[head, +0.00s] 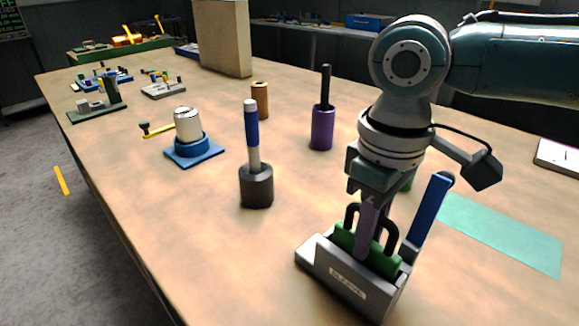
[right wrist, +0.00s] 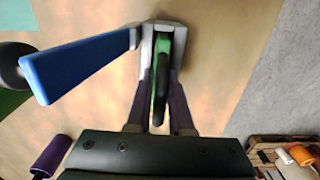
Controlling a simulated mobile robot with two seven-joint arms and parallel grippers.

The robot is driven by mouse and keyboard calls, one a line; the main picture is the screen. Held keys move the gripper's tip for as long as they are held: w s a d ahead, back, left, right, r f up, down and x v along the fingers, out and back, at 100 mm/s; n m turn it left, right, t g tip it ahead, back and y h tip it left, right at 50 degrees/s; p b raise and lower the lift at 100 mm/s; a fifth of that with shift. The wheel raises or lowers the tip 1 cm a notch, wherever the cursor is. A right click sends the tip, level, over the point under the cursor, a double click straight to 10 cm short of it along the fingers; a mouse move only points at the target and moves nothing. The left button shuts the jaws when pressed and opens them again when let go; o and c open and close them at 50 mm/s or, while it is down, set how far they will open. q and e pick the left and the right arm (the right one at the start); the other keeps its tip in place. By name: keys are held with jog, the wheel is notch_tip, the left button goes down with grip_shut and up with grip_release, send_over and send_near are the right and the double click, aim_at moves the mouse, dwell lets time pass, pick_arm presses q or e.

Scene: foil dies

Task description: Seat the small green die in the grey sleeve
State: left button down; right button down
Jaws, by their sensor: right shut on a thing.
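The small green die (head: 383,262) with dark looped handles stands upright at the mouth of the grey sleeve (head: 338,283). Its lower part is hidden behind the sleeve's front wall, so I cannot tell how deep it sits. My right gripper (head: 368,228) comes down from above and is shut on the die by its handle. In the right wrist view, the die (right wrist: 163,58) shows between the sleeve's pale walls (right wrist: 148,40), with my fingers (right wrist: 160,112) either side of the handle. A blue lever (head: 428,212) slants up from the sleeve's right end. My left gripper is not in view.
A dark grey cylinder with a blue-handled rod (head: 257,188), a purple cylinder (head: 322,130) and a brown cylinder (head: 260,100) stand behind. A white pot on a blue base (head: 188,125) is further left. A teal mat (head: 505,235) lies clear at right.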

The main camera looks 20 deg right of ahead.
jog(key=c, duration=0.8)
grip_release()
